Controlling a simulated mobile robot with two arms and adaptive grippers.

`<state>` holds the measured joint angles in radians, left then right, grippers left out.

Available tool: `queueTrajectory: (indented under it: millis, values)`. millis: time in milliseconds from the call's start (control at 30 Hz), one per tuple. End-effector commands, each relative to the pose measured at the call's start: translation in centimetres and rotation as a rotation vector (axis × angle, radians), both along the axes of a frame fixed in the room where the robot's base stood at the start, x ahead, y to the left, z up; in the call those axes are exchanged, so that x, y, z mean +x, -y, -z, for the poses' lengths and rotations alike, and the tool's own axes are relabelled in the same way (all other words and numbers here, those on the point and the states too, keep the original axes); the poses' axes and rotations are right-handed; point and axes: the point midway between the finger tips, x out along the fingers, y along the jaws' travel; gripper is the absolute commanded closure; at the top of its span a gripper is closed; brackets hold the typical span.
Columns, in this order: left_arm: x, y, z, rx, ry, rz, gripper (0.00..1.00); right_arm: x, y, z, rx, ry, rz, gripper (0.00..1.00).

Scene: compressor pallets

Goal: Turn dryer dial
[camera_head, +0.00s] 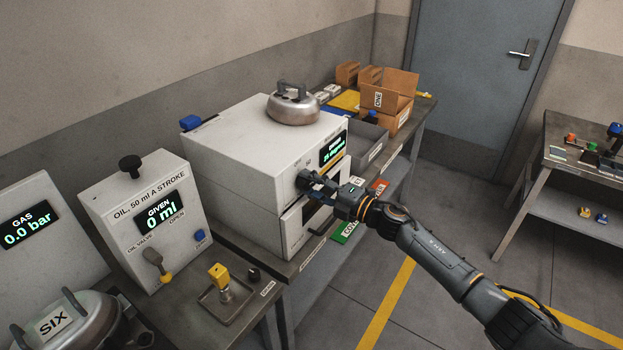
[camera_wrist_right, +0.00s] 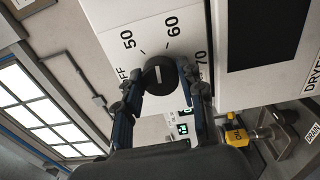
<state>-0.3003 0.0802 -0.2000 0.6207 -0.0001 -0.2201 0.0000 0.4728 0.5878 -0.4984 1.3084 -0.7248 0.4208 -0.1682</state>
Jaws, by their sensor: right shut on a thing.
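The dryer (camera_head: 225,150) is a white box unit on the workbench, with a green-lit display (camera_head: 333,147) on its front. Its dark round dial (camera_wrist_right: 159,72) shows in the right wrist view, with the markings OFF, 50, 60 and 70 around it. A short pale line shows on the dial's face; which marking it points to I cannot tell. My right gripper (camera_head: 313,184) reaches the dryer's front from the right. In the right wrist view its two fingers (camera_wrist_right: 160,84) are closed on opposite sides of the dial. My left gripper is not in view.
A metal pot-like vessel (camera_head: 293,106) sits on top of the dryer. An oil dispenser (camera_head: 146,222) stands to the left, near a small tray with a yellow-topped fitting (camera_head: 219,276).

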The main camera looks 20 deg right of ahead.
Motion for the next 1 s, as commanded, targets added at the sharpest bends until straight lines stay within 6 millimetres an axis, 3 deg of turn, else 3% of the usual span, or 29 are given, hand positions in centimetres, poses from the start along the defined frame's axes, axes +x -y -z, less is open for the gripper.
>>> queueTrajectory:
  millis: [500, 1000]
  values:
    - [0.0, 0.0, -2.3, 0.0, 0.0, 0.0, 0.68, 0.0, 0.1, -0.1, 0.266, -0.207, 0.004, 0.93]
    - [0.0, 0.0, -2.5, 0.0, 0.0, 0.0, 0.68, 0.0, 0.1, 0.1, 0.314, -0.245, 0.002, 0.93]
